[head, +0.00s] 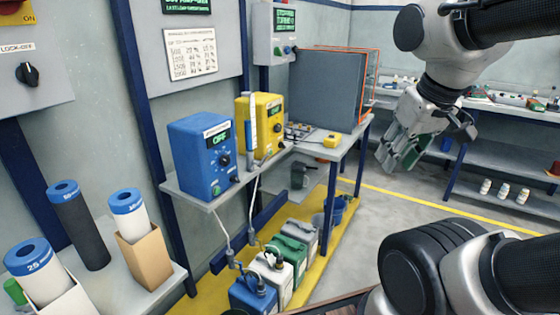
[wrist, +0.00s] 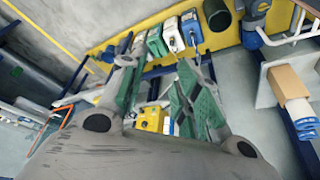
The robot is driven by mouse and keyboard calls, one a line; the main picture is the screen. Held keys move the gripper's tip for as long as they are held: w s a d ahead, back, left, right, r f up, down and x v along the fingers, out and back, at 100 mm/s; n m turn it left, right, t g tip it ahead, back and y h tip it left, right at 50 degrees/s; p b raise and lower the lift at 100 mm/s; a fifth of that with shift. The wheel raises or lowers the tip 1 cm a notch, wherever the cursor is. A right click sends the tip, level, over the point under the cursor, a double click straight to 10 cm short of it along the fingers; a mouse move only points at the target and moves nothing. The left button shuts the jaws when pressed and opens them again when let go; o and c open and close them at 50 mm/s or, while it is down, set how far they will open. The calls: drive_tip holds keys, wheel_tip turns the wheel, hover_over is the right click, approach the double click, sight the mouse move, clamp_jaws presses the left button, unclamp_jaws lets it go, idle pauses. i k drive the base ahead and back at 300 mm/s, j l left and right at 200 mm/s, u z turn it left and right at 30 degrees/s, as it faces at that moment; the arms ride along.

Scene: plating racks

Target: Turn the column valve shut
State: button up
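My gripper (head: 412,152) is well to the right of both boxes, over the aisle, pointing down. In the wrist view my gripper (wrist: 158,75) has its two green-padded fingers spread apart with nothing held. A yellow box (wrist: 152,118) shows beyond and between them.
A grey cabinet panel (head: 325,88) with an orange-edged frame stands right of the yellow box. Jugs (head: 270,268) stand on the yellow floor strip below, with hoses rising to the shelf. Capped cylinders (head: 78,225) stand on the left shelf. The aisle floor (head: 350,235) is clear.

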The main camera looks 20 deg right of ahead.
sight(260, 164)
drive_tip(key=i+l+z, duration=0.1)
drive_tip(key=i+l, duration=0.4)
drive_tip(key=l, duration=0.15)
drive_tip(key=i+l, duration=0.55)
drive_tip(key=l+z, duration=0.05)
drive_tip(key=l, duration=0.05)
